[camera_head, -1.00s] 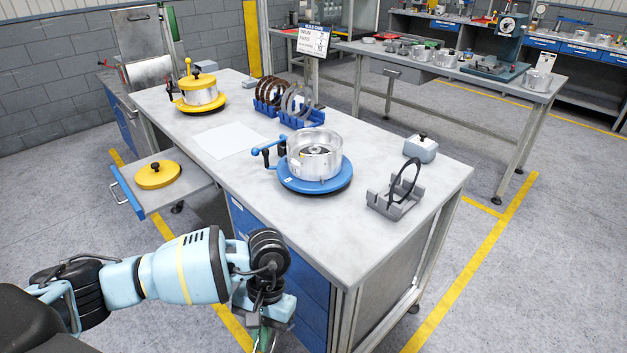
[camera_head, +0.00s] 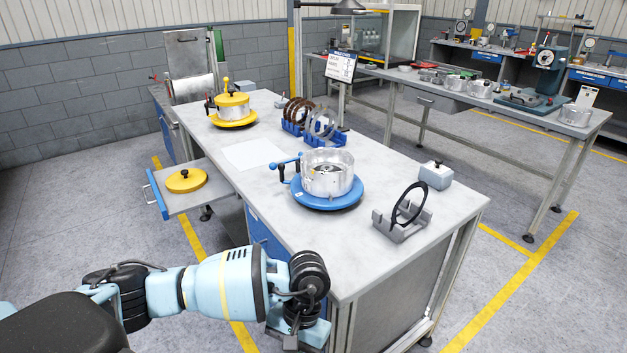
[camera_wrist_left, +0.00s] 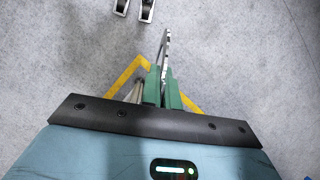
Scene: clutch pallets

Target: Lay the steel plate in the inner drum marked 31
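My left gripper (camera_wrist_left: 162,88) has green fingers closed on a thin silvery plate (camera_wrist_left: 164,50), seen almost edge-on in the left wrist view. It looks like the steel plate. In the head view the left arm hangs in front of the bench and its fingertips are cut off at the bottom edge. An open silver drum (camera_head: 327,174) sits on a blue round base (camera_head: 312,200) on the bench. Another silver drum (camera_head: 235,112) stands on a yellow base with a yellow cover on top. I cannot read a 31 on either drum. My right gripper is not in view.
The bench (camera_head: 255,197) has free room at its front left. A blue rack (camera_head: 322,141) holds brown and steel rings. A grey stand (camera_head: 402,226) holds a dark ring at the right, near a grey block (camera_head: 436,175). A drawer (camera_head: 208,191) with a yellow lid (camera_head: 187,180) sticks out left.

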